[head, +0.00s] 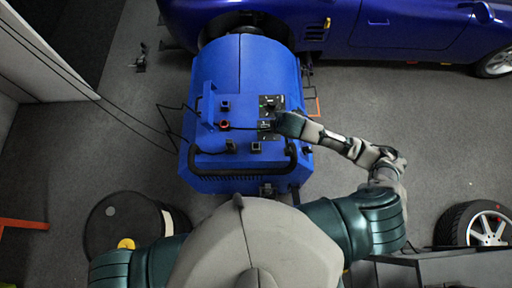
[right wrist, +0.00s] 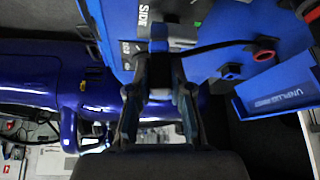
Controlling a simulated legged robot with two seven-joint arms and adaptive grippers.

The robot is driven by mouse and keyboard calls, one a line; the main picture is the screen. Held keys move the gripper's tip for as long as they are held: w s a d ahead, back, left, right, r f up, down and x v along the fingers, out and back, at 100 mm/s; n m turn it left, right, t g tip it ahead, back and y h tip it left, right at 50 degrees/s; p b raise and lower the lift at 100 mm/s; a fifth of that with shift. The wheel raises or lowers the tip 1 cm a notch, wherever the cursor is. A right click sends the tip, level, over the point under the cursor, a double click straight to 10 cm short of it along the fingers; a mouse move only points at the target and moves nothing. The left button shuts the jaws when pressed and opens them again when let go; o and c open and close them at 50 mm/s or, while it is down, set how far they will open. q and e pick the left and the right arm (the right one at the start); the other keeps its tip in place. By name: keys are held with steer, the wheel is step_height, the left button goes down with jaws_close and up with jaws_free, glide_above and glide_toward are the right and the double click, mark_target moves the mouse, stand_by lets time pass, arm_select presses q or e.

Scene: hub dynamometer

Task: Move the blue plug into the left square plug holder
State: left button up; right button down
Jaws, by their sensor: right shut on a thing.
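My right gripper (head: 268,124) is over the dark panel on the right of the blue dynamometer's top. In the right wrist view its fingers (right wrist: 161,88) are closed on a small blue piece (right wrist: 159,72), which looks like the blue plug. The fingers hide part of it, and I cannot tell whether it is still seated in the panel. My left gripper is out of view.
A red round connector (head: 225,125) and a dark square socket (head: 225,105) are left of the panel. A black cable (right wrist: 215,47) runs across the top. A black handle bar (head: 291,160) curves around the front. A blue car (head: 400,30) stands behind.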

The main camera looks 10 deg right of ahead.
stand_by(0.3)
steer(key=w+a+p, duration=0.1)
steer(key=a+p, duration=0.2)
steer(key=a, duration=0.4)
steer(key=shift+a+p, duration=0.4)
stand_by(0.4)
steer(key=shift+r, duration=0.1)
steer(key=s+p, duration=0.1)
steer(key=s, duration=0.1)
steer(key=s+a+p, duration=0.1)
steer(key=s+p, duration=0.1)
steer(key=shift+s, duration=0.35)
stand_by(0.5)
steer(key=shift+f+p, duration=0.4)
steer(key=shift+f, duration=0.05)
